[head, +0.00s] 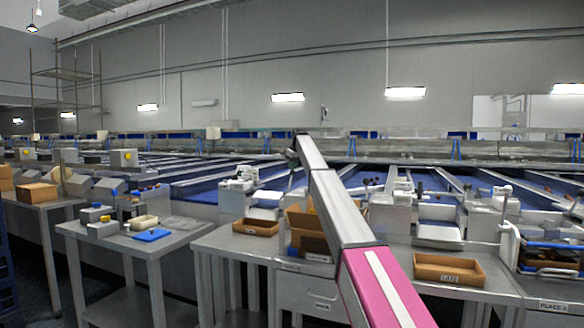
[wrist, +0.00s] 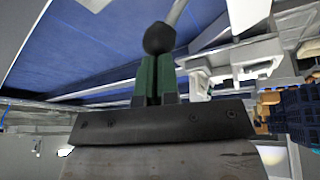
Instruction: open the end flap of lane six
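My gripper (wrist: 156,72) has two dark green fingers side by side with only a thin dark slit between them. A round black knob (wrist: 158,38) on a grey rod (wrist: 177,10) is right at the fingertips in the wrist view. It overlaps the finger ends and looks wider than the slit. I cannot tell if it is clasped or only touched. In the head view my gripper (head: 293,156) is small and dark at the far end of my arm, over the lane ends. No lane number or end flap can be made out clearly there.
Blue-bedded lanes (head: 420,178) run behind the work tables. A wooden tray (head: 449,269) lies right of my arm, another tray (head: 256,227) left. A side table (head: 135,240) holds small items and a blue pad. In the wrist view, white lane-end fittings (wrist: 245,55) stand close right of the knob.

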